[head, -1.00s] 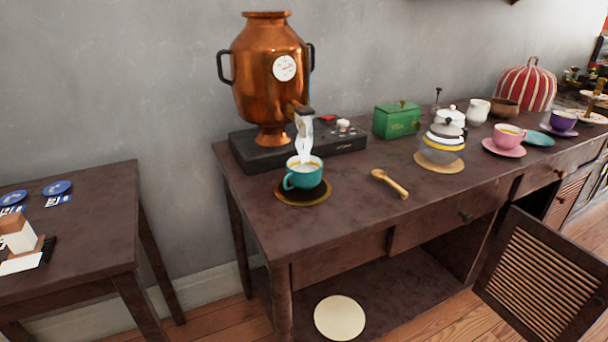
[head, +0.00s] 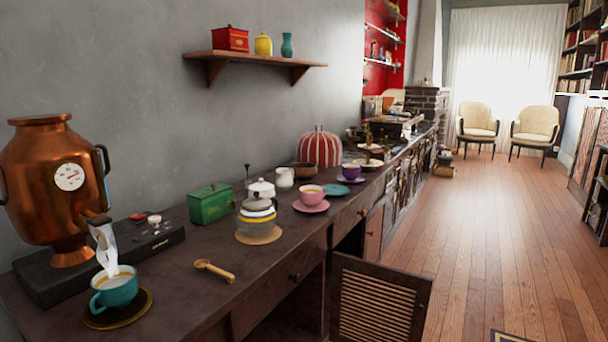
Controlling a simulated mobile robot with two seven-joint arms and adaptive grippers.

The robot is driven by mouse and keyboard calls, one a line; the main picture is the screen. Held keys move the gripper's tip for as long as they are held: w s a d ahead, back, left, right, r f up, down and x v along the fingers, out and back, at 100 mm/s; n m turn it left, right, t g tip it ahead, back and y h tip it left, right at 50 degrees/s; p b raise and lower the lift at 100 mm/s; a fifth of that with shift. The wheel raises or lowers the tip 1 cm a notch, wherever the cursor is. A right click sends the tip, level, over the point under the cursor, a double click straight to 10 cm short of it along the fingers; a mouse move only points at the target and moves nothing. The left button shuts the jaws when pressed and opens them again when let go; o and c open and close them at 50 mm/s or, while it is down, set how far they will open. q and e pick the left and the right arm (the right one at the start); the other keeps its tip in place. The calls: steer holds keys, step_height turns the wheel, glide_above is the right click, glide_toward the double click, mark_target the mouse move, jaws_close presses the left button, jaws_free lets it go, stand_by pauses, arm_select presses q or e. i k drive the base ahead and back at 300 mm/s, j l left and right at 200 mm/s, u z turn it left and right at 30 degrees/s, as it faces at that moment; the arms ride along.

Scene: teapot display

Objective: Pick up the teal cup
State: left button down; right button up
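The teal cup (head: 117,291) stands upright on a dark round saucer (head: 124,317) with a gold rim, at the near left of the long dark table. Its handle points left and it holds a brownish-yellow drink. Whitish steam or liquid shows between the cup and the spout of the copper urn (head: 40,185) just above it. Neither of my grippers shows in the head view.
A wooden scoop (head: 215,270) lies right of the cup. Beyond it are a green box (head: 210,203), a glass teapot (head: 257,217) and a pink cup (head: 312,194). An open louvered door (head: 378,302) juts from the table front. Wooden floor (head: 490,235) is clear at right.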

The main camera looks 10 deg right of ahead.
mark_target(117, 291)
steer(key=i+l+u, duration=0.1)
steer(key=l+u, duration=0.55)
steer(key=u, duration=0.3)
